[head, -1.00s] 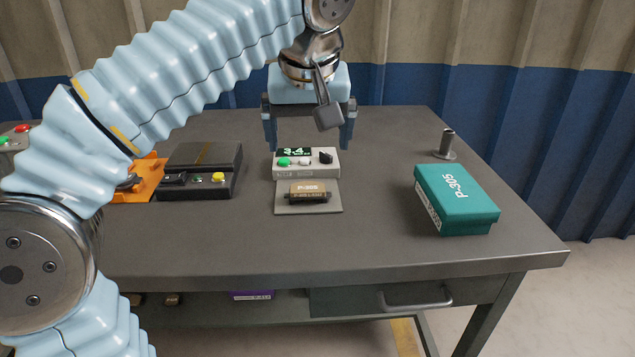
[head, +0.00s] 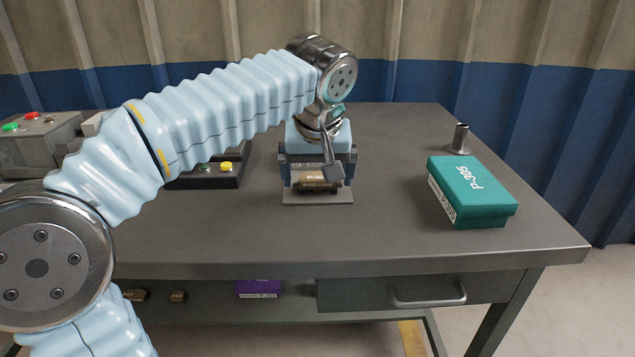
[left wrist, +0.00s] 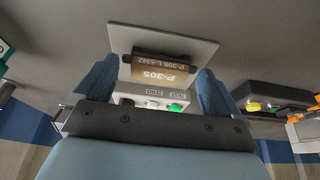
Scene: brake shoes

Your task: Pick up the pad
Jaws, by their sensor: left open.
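The pad (head: 313,185) is a small brown block marked P-305 with a dark edge. It lies on a flat grey plate (head: 318,198) in front of a small instrument with a display. My left gripper (head: 318,178) is open and points down, low over the pad, partly hiding it in the head view. In the left wrist view the pad (left wrist: 160,70) appears between the two blue fingers, with clear gaps to both. The instrument (left wrist: 150,97) shows there too, with a green button; in the head view my gripper mostly hides it. My right gripper is out of view.
A teal box (head: 472,190) marked P-305 lies to the right, with a metal cylinder (head: 460,139) behind it. A dark device (head: 205,182) with green and yellow buttons sits to the left, partly behind my arm. The tabletop between plate and teal box is clear.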

